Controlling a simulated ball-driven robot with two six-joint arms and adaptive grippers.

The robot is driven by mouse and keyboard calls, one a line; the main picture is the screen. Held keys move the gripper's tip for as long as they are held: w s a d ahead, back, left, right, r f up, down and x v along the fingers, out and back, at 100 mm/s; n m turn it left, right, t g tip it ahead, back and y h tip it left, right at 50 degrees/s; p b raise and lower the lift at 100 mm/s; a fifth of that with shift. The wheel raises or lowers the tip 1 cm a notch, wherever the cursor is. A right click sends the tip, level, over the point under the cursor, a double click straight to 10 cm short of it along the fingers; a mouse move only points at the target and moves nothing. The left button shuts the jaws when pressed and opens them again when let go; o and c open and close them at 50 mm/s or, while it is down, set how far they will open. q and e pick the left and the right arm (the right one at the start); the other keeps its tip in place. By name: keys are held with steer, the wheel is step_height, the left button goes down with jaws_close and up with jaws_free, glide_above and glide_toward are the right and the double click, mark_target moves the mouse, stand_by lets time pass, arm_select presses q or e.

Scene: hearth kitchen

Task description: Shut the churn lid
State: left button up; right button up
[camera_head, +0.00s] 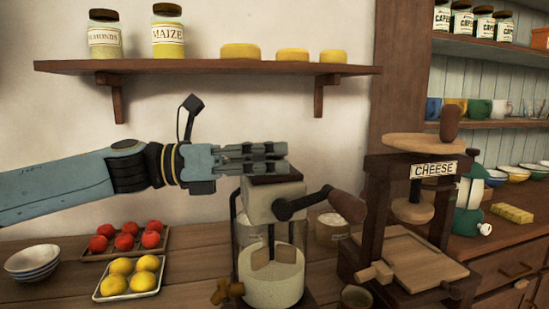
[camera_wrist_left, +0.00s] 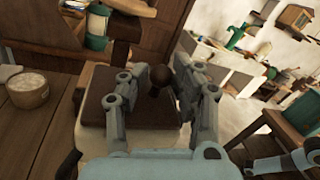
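The churn (camera_head: 272,275) stands on the wooden counter, a clear jar with pale contents under a pale square top housing. A crank with a wooden grip (camera_head: 347,206) sticks out to the right. The dark brown churn lid (camera_head: 272,179) lies over the housing, partly hidden by my gripper; whether it sits fully flat is unclear.
A wooden cheese press (camera_head: 412,258) stands close to the right of the churn. Trays of tomatoes (camera_head: 124,238) and lemons (camera_head: 130,278) and a striped bowl (camera_head: 33,264) lie to the left. A shelf (camera_head: 210,67) with jars and cheeses runs above my arm.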

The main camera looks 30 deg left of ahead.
arm_select(q)
steer(key=shift+o, duration=1.1)
steer(key=shift+w+d+r, duration=0.1)
steer(key=shift+w+d, duration=0.1)
steer(key=shift+d, duration=0.1)
step_height(320, 180, up, 10)
